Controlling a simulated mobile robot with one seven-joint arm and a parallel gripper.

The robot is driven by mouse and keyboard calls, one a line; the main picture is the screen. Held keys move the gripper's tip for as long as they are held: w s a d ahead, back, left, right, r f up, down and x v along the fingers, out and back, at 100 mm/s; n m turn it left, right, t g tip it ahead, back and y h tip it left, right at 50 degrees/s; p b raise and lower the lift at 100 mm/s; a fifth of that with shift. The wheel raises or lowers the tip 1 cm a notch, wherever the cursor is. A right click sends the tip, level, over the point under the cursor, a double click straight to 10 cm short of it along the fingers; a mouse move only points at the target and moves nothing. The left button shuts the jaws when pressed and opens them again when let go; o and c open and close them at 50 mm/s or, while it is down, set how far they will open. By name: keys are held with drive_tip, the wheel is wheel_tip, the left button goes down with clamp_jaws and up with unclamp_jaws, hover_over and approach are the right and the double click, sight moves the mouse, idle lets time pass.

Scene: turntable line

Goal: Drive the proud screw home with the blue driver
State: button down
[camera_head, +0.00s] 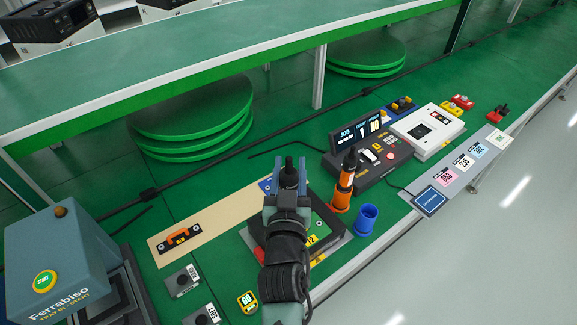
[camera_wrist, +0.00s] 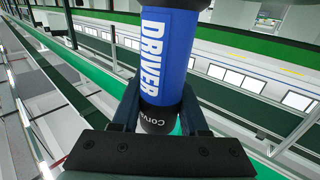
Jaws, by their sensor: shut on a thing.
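My gripper (camera_head: 289,188) is shut on the blue driver (camera_wrist: 165,50), whose blue body carries white "DRIVER" lettering above a black collar. In the head view my gripper and wrist hide most of the driver. The gripper is over the far part of a dark unit (camera_head: 268,232) with a green top and a yellow "12" label, on a grey and red base. A small round light spot, perhaps a screw head, shows on the green top (camera_head: 319,224). I cannot tell which screw is proud or whether the driver touches anything; its tip is hidden.
An orange driver (camera_head: 346,176) stands in an orange holder, close right of my gripper. An empty blue holder (camera_head: 366,218) stands beside it. A black control box (camera_head: 372,152) with a display is behind. A beige mat (camera_head: 215,218) with an orange-handled tool lies left.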

drive_tip(key=shift+f+b, duration=2.7)
drive_tip(key=shift+f, duration=0.15)
drive_tip(key=shift+f+b, duration=0.7)
drive_tip(key=shift+b, duration=0.25)
idle(0.4)
drive_tip(key=shift+r+p, duration=2.65)
drive_tip(key=shift+r, duration=0.45)
